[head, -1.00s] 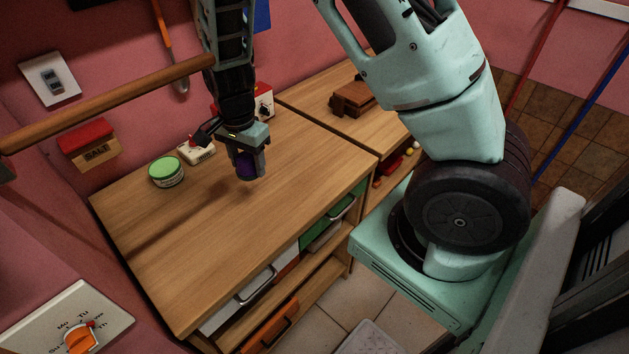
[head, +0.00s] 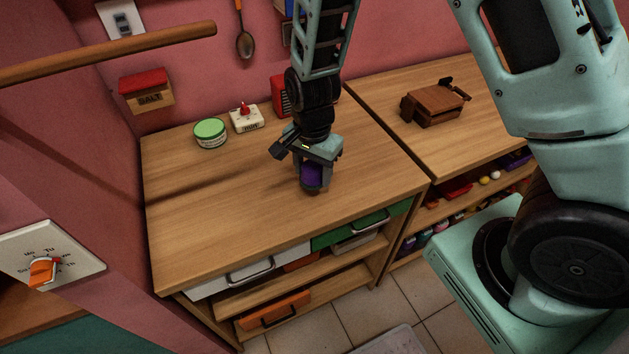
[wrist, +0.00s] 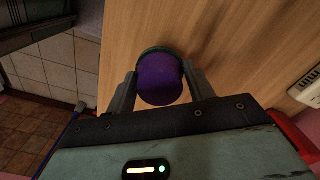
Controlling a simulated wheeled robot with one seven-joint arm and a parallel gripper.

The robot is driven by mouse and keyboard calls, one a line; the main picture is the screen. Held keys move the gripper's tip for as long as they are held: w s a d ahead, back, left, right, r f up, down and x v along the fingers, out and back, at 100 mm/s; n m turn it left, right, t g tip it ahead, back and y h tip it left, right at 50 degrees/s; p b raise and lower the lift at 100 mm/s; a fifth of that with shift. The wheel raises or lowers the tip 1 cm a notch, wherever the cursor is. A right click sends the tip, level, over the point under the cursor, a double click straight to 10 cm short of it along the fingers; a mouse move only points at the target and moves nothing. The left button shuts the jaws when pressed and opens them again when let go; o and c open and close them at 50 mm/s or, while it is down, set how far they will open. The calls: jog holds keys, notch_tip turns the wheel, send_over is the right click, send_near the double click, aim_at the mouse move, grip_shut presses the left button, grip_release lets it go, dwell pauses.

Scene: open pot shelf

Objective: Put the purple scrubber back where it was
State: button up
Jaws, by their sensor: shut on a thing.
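The purple scrubber (head: 312,177) is between the fingers of my gripper (head: 312,180), low over the wooden counter top. In the wrist view the purple scrubber (wrist: 160,82) shows as a rounded purple body with a dark green rim at its far end. My gripper (wrist: 160,92) is shut on it, one finger on each side. The counter (head: 230,225) lies beneath; I cannot tell whether the scrubber touches it.
A green-lidded tin (head: 210,133), a white timer-like box (head: 246,118) and a red item (head: 281,96) stand along the counter's back. A brown wooden object (head: 435,104) sits on the right counter. Shelves below hold an orange drawer (head: 273,312). The counter's front left is clear.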

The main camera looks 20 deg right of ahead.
aim_at(313, 183)
jog(key=shift+f, duration=2.1)
jog(key=shift+f, duration=0.1)
jog(key=o, duration=1)
jog(key=shift+c, duration=0.2)
notch_tip(313, 183, up, 12)
jog(key=shift+a+f, duration=0.1)
jog(key=s+a+r+n, duration=0.3)
jog(key=s+r+n, duration=0.2)
jog(key=s+n, duration=0.4)
jog(key=s+a+r+n, duration=0.3)
jog(key=s+r+n, duration=0.2)
jog(key=s+n, duration=0.5)
jog(key=shift+s+r+y, duration=0.2)
jog(key=shift+s+y, duration=0.1)
jog(key=shift+s, duration=0.25)
